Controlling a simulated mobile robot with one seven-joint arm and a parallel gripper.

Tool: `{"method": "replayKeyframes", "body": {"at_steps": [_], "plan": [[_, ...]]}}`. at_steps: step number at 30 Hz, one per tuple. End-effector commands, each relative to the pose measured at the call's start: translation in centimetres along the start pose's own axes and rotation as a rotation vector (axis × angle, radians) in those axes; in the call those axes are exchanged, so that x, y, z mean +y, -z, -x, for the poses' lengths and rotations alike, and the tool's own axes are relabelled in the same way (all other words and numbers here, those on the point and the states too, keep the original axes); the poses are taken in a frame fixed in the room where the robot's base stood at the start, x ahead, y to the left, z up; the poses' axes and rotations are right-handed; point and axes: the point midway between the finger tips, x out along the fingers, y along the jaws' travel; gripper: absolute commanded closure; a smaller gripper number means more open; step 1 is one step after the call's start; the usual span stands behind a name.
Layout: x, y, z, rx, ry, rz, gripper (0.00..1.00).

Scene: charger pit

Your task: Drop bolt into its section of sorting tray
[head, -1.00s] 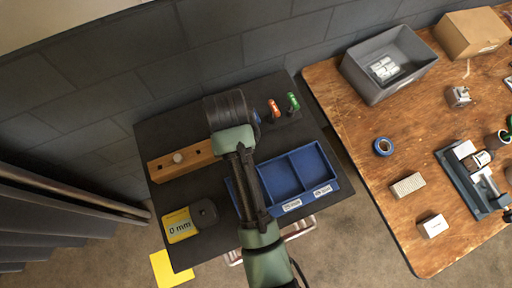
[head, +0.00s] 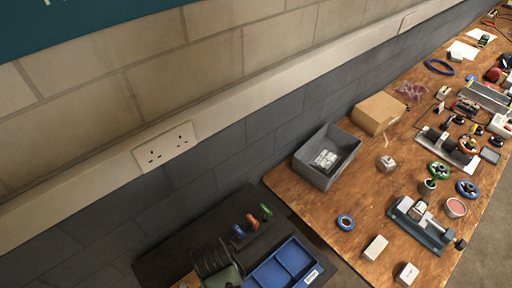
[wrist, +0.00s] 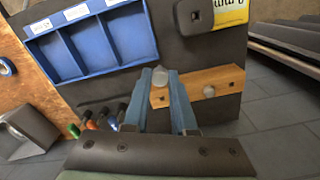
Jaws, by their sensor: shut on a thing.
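The wrist view shows my gripper (wrist: 160,78) shut on a bolt with a round grey head (wrist: 160,76) between its fingertips. The held bolt shows over the left end of a wooden block (wrist: 225,80). The bolt's shank is hidden by the fingers. The blue sorting tray (wrist: 84,46) lies at the upper left of the wrist view, apart from the gripper. Its compartments look empty and have white labels along one edge, too small to read. Part of the tray (head: 282,265) shows at the bottom of the head view. My fingers are not visible there.
A second round head (wrist: 209,91) sits in the wooden block. Red, green and blue-handled items (head: 252,221) stand behind the tray. A yellow-labelled gauge (wrist: 229,12) lies beyond the block. A grey bin (head: 327,158) stands on the wooden bench at right.

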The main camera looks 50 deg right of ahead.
Motion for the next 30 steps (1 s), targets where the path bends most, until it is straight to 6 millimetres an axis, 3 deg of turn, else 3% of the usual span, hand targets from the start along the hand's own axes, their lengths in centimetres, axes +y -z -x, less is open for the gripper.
{"method": "replayKeyframes", "body": {"at_steps": [1, 6, 10, 17, 30], "plan": [[1.5, -0.6, 1.8, -0.006, 0.000, -0.051, 1.00], [5.5, -1.9, 2.5, -0.004, 0.001, -0.177, 1.00], [7.2, -2.6, 2.6, -0.002, 0.001, -0.228, 1.00], [7.8, -2.9, 1.5, 0.000, 0.001, -0.249, 1.00], [7.8, -2.9, -3.2, 0.000, 0.001, -0.247, 1.00]]}}
